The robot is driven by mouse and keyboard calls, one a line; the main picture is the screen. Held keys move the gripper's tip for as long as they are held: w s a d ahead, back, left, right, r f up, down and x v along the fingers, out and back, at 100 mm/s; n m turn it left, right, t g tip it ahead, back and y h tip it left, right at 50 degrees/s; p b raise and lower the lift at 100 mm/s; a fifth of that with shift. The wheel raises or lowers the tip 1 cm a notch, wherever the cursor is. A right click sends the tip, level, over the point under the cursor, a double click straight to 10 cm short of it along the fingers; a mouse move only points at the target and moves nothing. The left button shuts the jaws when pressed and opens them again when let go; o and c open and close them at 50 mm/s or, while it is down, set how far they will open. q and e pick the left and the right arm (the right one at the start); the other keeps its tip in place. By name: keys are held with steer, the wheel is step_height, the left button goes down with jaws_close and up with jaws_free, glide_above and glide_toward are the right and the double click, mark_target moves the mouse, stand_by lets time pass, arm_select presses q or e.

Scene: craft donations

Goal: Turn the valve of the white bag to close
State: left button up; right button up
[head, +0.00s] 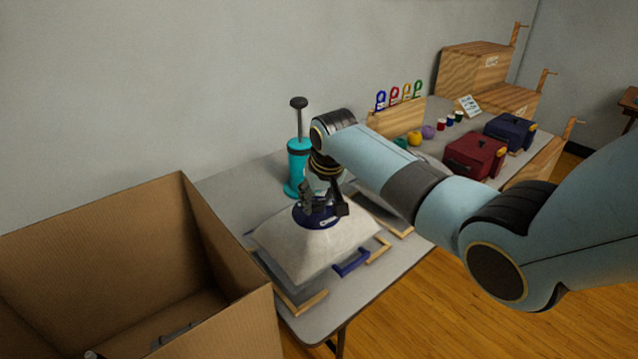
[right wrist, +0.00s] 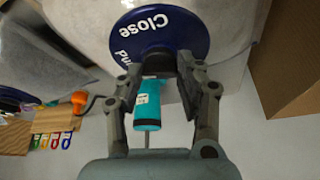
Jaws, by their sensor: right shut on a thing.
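In the right wrist view the valve disc (right wrist: 160,32) shows the word "Close" and part of another word. My right gripper (head: 323,204) points down at the valve from above. Its fingers, seen also in the right wrist view (right wrist: 160,70), are shut on the valve's grip, which they largely hide. My left gripper does not show.
An open cardboard box (head: 225,285) stands at the left, close to the table. A teal hand pump (head: 298,165) stands behind the bag. Red (head: 474,155) and navy (head: 510,132) cases, yarn balls and a wooden rack (head: 397,120) are farther back.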

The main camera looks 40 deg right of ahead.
steer(key=m, duration=0.1)
steer(key=m+h+p, duration=0.1)
steer(key=shift+w+a+r+m, duration=0.1)
steer(key=shift+a+m, duration=0.05)
steer(key=shift+m, duration=0.25)
steer(key=shift+m+g+h+p, duration=0.3)
steer(key=shift+m+p, duration=0.1)
steer(key=shift+m, duration=0.5)
steer(key=shift+w+m+h, duration=0.1)
steer(key=shift+m+h, duration=0.2)
steer(key=shift+m, duration=0.6)
steer(key=m+b, duration=0.1)
steer(key=m+g, duration=0.1)
steer(key=m, duration=0.1)
steer(key=shift+w+a+f+m+g+h+b, duration=0.1)
steer(key=shift+w+f+m+g+h+b, duration=0.1)
steer(key=shift+m+g+h+b, duration=0.15)
steer(key=shift+m+g+b, duration=0.65)
steer(key=shift+m+b, duration=0.55)
steer(key=shift+m, duration=0.55)
steer(key=shift+r, duration=0.1)
steer(key=shift+h, duration=0.25)
steer(key=o, duration=1.2)
steer(key=shift+c, duration=0.2)
